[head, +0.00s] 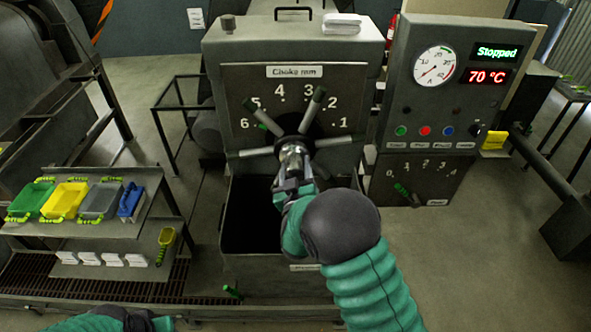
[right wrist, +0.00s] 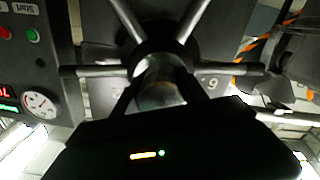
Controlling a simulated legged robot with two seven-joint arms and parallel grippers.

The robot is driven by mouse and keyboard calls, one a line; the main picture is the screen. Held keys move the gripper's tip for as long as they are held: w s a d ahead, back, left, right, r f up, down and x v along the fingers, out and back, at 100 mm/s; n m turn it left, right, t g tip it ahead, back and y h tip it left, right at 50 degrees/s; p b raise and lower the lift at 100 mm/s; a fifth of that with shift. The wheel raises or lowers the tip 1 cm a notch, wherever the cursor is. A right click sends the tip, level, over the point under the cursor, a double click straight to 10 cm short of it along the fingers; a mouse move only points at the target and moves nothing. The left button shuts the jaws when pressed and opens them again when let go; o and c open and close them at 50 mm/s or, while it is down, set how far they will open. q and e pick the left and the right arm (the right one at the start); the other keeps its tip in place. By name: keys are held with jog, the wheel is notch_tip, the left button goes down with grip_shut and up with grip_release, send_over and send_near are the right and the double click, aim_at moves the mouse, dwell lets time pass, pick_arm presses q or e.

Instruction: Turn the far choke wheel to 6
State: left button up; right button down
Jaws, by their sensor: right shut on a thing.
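The choke wheel (head: 313,108) has a metal hub and several grey spokes. It stands in front of a dark dial plate numbered 1 to 6 under a "Choke mm" label (head: 294,71). A small green mark (head: 262,127) shows beside the upper-left spoke, close to the 6. My right gripper (head: 291,172) is shut on the wheel's hub from the front. In the right wrist view the hub (right wrist: 162,68) sits between the fingers, with spokes spreading around it and an upside-down 6 beside it. Only part of my left arm shows at the bottom left; its gripper is not visible.
A control panel at right has a gauge (head: 434,66), a "Stopped" display (head: 497,52) and coloured buttons. Below it is a smaller dial with a green-tipped handle (head: 406,194). Coloured trays, including a yellow one (head: 65,199), stand on a left shelf. An open dark bin lies under the wheel.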

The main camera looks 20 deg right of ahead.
jog(key=shift+f+n, duration=0.15)
jog(key=shift+n, duration=0.45)
jog(key=c, duration=1)
grip_release()
jog(key=o, duration=0.4)
jog(key=shift+s, duration=0.1)
jog(key=shift+a, duration=0.15)
